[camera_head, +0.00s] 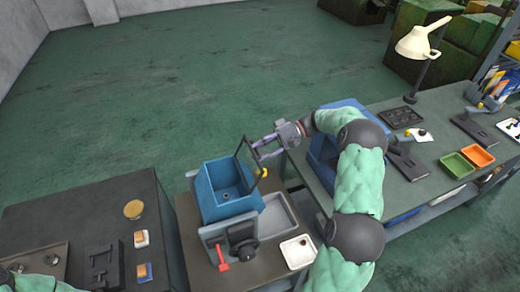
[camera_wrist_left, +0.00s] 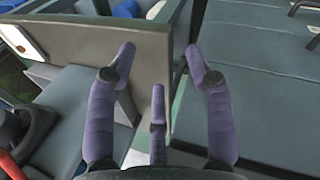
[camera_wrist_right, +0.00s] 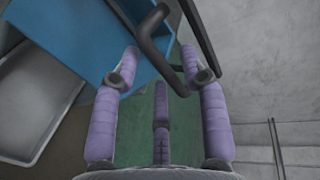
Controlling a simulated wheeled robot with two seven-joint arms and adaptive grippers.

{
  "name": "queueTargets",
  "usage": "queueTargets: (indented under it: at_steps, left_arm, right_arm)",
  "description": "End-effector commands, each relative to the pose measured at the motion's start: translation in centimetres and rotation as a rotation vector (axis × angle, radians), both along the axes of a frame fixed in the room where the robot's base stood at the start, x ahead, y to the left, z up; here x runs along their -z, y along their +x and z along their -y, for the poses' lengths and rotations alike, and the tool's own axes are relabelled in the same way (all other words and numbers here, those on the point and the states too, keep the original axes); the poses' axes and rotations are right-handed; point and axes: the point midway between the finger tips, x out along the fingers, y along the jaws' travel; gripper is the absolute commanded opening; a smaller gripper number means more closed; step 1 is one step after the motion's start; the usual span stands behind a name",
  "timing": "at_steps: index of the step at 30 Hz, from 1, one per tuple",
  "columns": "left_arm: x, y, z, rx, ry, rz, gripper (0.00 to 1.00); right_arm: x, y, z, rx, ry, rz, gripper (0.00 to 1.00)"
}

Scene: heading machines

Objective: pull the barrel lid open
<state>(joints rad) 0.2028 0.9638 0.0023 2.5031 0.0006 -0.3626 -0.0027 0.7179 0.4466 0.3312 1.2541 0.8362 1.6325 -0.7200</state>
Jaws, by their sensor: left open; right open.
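The barrel (camera_head: 222,190) is a blue open-topped box on a machine, with a dark hole inside. A dark frame, seemingly its lid or handle (camera_head: 243,152), stands up at its right edge. My right gripper (camera_head: 258,150) is open beside this frame, its purple fingers pointing left. In the right wrist view, the blue barrel (camera_wrist_right: 75,40) is at upper left, and a bent dark bar (camera_wrist_right: 143,42) reaches between the open fingers (camera_wrist_right: 158,55); contact is unclear. My left gripper (camera_wrist_left: 160,52) is open and seems empty; in the head view it is out of sight.
A red lever (camera_head: 221,262) and dark knob are on the machine's front. A grey tray (camera_head: 280,215) and white tray (camera_head: 298,252) lie to its right. A workbench (camera_head: 425,185) with a lamp (camera_head: 420,45) stands at right. A dark table (camera_head: 85,215) is at left.

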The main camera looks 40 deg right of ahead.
Motion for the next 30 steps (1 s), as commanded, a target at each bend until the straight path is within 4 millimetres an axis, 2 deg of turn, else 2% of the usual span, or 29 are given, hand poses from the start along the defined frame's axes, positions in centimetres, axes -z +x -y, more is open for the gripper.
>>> queueTargets:
  at_steps: [4, 8, 15, 21, 25, 30]
  left_arm:
    - [0.0, 0.0, 0.0, 0.000, 0.000, 0.000, 0.52]
    - [0.0, 0.0, 0.0, 0.000, 0.000, 0.000, 0.52]
    - [0.0, 0.0, 0.0, 0.000, 0.000, 0.000, 0.52]
    - [0.0, 0.0, 0.0, 0.000, 0.000, 0.000, 0.52]
    - [0.0, 0.0, 0.0, 0.000, 0.000, 0.000, 0.52]
    - [0.0, 0.0, 0.0, 0.000, 0.000, 0.000, 0.52]
  right_arm:
    - [-0.3, -0.1, 0.6, 0.002, -0.001, 0.003, 0.44]
    - [-0.7, -0.4, 2.1, 0.003, -0.002, 0.004, 0.44]
    - [-1.8, -1.4, 6.6, 0.002, -0.003, 0.002, 0.44]
    - [-2.6, -2.1, 9.5, 0.000, -0.001, 0.001, 0.44]
    - [-3.0, -2.4, 10.6, -0.001, 0.000, -0.001, 0.44]
    - [-3.1, -2.5, 11.1, -0.002, -0.001, -0.002, 0.44]
